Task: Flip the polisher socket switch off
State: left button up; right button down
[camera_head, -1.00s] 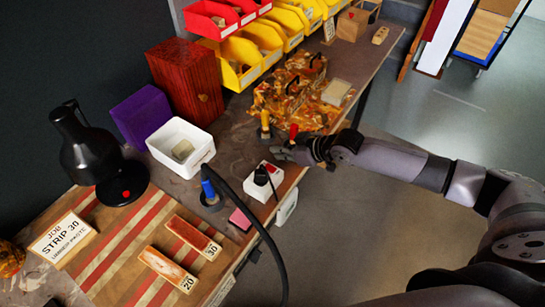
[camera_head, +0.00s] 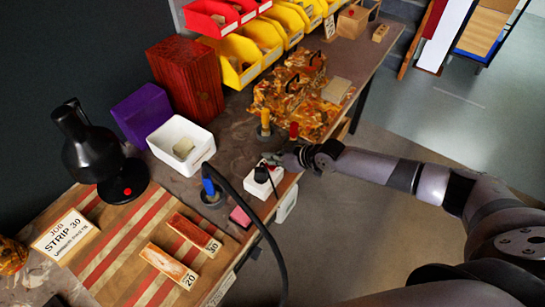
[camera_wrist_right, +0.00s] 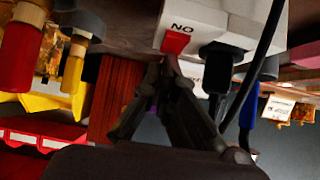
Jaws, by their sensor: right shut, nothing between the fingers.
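The polisher socket is a white box (camera_head: 257,189) at the bench's front edge, with a black plug (camera_head: 261,174) and cable in it. In the right wrist view the socket (camera_wrist_right: 233,12) appears upside down at the top. Its red switch (camera_wrist_right: 176,41) sits by an inverted "ON" label, beside the black plug (camera_wrist_right: 218,65). My right gripper (camera_head: 271,160) is shut and empty at the switch end of the socket, hiding the switch in the head view. In the wrist view its fingertips (camera_wrist_right: 171,64) are just by the red switch; contact cannot be told. My left gripper is out of view.
Tools with red (camera_head: 293,131) and yellow (camera_head: 265,118) handles stand just behind the gripper. A blue-handled tool (camera_head: 208,186) and a thick dark cable (camera_head: 250,215) are to the left. A white tray (camera_head: 207,152) lies further back. The floor (camera_head: 340,235) in front is clear.

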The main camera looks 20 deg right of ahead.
jog(key=shift+w+a+f+b, duration=0.1)
jog(key=shift+f+b, duration=0.35)
jog(key=shift+r, duration=0.15)
jog(key=shift+s+d+f, duration=0.2)
jog(key=shift+s+d, duration=0.3)
jog(key=shift+s, duration=0.2)
jog(key=shift+r+p, duration=0.1)
jog(key=shift+p, duration=0.2)
